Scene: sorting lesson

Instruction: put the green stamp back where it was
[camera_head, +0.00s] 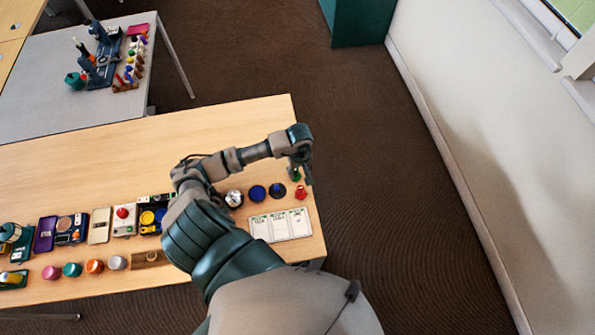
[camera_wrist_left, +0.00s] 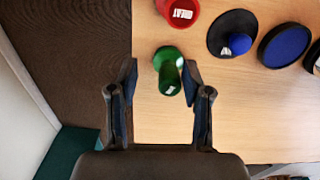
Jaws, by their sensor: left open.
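The green stamp (camera_head: 296,176) is on the wooden table near its right edge, partly hidden by my left gripper (camera_head: 302,165) in the head view. In the left wrist view the green stamp (camera_wrist_left: 168,68) lies between the fingertips of my left gripper (camera_wrist_left: 161,78), which are open with a gap on the left side. The red stamp (camera_head: 300,192) stands close by; in the wrist view it (camera_wrist_left: 180,12) has a white label reading "GREAT". My right gripper is not in view.
A round blue ink pad (camera_head: 257,193) lies left of the dark pad. A white three-panel card (camera_head: 281,225) lies in front of the stamps. Several boxes and coloured pots fill the table's left part. The table's right edge (camera_head: 311,215) is close to the stamps.

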